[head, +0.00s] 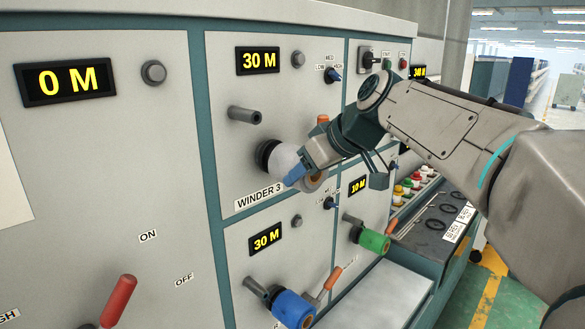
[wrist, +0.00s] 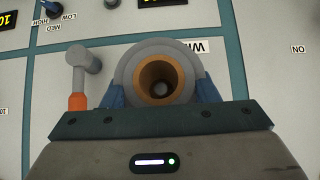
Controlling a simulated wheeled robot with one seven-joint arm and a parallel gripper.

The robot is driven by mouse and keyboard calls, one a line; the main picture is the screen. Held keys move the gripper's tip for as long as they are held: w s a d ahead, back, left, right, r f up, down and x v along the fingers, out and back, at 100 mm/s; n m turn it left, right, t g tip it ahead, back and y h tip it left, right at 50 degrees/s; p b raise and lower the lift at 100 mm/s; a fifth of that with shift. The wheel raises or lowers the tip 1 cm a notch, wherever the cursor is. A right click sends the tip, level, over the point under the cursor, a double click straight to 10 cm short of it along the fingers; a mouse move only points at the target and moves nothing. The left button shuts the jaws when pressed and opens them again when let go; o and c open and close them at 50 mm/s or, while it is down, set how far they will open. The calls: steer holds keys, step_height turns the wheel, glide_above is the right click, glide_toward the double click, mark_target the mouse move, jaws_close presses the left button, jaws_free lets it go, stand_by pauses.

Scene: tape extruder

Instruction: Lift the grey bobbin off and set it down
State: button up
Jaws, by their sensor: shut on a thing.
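The grey bobbin (head: 284,160) is at Winder 3 on the machine's front panel, in front of a dark round spindle base (head: 266,153). I cannot tell how far along the spindle the bobbin sits.
A grey peg (head: 244,115) sticks out above left of the bobbin. An orange-handled lever (wrist: 78,85) is close beside my gripper. A blue bobbin (head: 292,308) and a green bobbin (head: 373,240) are on winders below. A pale flat surface (head: 375,298) lies lower right.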

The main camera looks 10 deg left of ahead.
steer(key=s+d+b, duration=0.3)
steer(key=s+d, duration=0.1)
steer(key=d, duration=0.4)
steer(key=shift+s+b, duration=0.35)
steer(key=shift+b, duration=0.05)
stand_by(1.2)
